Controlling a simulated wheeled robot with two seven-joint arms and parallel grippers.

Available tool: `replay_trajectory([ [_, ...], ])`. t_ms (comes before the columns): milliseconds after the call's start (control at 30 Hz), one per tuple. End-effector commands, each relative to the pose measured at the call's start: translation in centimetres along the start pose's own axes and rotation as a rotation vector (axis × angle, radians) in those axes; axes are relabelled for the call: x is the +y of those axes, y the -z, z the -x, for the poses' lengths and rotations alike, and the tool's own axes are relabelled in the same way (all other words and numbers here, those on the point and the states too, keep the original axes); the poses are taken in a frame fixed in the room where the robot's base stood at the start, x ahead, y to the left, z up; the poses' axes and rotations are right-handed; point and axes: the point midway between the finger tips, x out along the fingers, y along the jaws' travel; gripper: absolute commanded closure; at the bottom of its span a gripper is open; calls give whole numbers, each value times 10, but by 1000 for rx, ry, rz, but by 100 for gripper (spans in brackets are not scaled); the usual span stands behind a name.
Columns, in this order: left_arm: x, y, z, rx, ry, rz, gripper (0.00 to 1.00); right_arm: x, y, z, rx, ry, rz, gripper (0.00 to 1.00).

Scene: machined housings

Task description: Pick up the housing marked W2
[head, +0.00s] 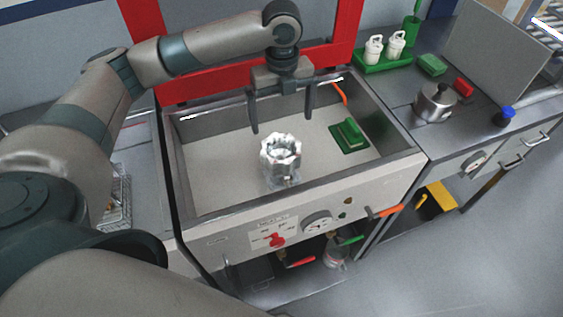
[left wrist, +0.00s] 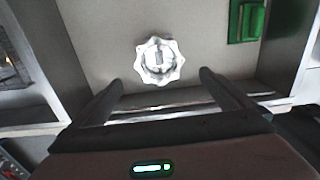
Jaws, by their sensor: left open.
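One shiny metal housing (head: 281,157) with a scalloped rim stands upright in the grey basin (head: 215,170). It also shows from above in the left wrist view (left wrist: 159,61), beyond the fingertips. No W2 mark can be read on it in either view. My left gripper (head: 282,118) points down over the basin, above the housing and apart from it. Its two fingers are spread with nothing between them, as the left wrist view (left wrist: 162,82) also shows. My right gripper is not in view.
A green block on a green pad (head: 349,135) lies in the basin right of the housing. The basin's raised walls surround both. On the right counter stand a green tray with white containers (head: 383,58), a metal pot (head: 435,102) and a blue-topped item (head: 505,116).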

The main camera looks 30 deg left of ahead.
Motion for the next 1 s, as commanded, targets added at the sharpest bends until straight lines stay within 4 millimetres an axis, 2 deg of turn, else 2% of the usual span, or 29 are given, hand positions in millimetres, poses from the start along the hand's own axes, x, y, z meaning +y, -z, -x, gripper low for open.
replay_trajectory([
  [300,1,1,-56,2,-4,0,0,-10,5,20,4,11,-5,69],
  [500,1,1,-82,1,-2,0,0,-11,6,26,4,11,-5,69],
  [633,0,0,-88,0,0,0,0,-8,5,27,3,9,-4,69],
  [1000,0,0,-90,0,-1,0,0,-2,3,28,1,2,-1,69],
])
